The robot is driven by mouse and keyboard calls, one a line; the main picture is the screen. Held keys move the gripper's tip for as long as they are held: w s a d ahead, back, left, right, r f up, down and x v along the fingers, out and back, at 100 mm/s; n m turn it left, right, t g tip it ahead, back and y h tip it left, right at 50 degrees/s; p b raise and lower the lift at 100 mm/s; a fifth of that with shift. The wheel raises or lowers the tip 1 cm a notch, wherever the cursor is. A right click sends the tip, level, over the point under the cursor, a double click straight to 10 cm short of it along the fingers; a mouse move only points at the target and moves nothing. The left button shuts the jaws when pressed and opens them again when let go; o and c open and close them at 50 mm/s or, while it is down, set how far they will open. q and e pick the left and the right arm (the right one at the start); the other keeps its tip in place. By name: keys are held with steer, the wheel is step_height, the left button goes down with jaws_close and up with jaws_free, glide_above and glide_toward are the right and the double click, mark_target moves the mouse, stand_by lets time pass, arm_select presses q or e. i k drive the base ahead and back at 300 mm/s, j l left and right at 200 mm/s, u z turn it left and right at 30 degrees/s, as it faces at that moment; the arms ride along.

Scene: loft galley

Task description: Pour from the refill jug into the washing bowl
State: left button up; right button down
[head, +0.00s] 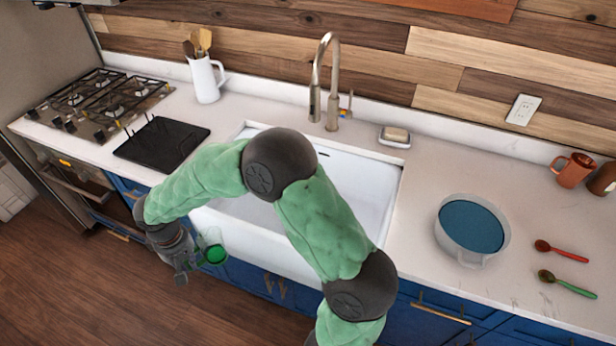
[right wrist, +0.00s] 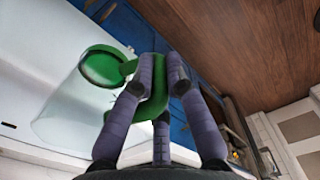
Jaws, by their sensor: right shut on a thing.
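The refill jug (head: 214,254) shows in the head view as a small green and clear shape in front of the sink's left front edge. In the right wrist view the jug (right wrist: 103,66) shows a green ring, a green handle and a clear body. My right gripper (head: 186,268) is shut on the green handle; its fingers (right wrist: 160,82) wrap it in the wrist view. I cannot tell how far the jug is tilted or what it holds. The washing bowl (head: 442,240), pale grey with a blue inside, stands on the counter right of the sink. My left gripper is out of view.
The white sink (head: 365,190) and tall faucet (head: 330,85) lie between jug and bowl. A soap dish (head: 394,138) is behind. A red spoon (head: 562,251) and green spoon (head: 568,284) lie right of the bowl. A black rack (head: 162,143) sits left of the sink.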

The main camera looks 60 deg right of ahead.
mark_target(471, 230)
steer(key=i+z, duration=0.5)
steer(key=z, duration=0.25)
steer(key=i+z, duration=0.45)
steer(key=z, duration=0.9)
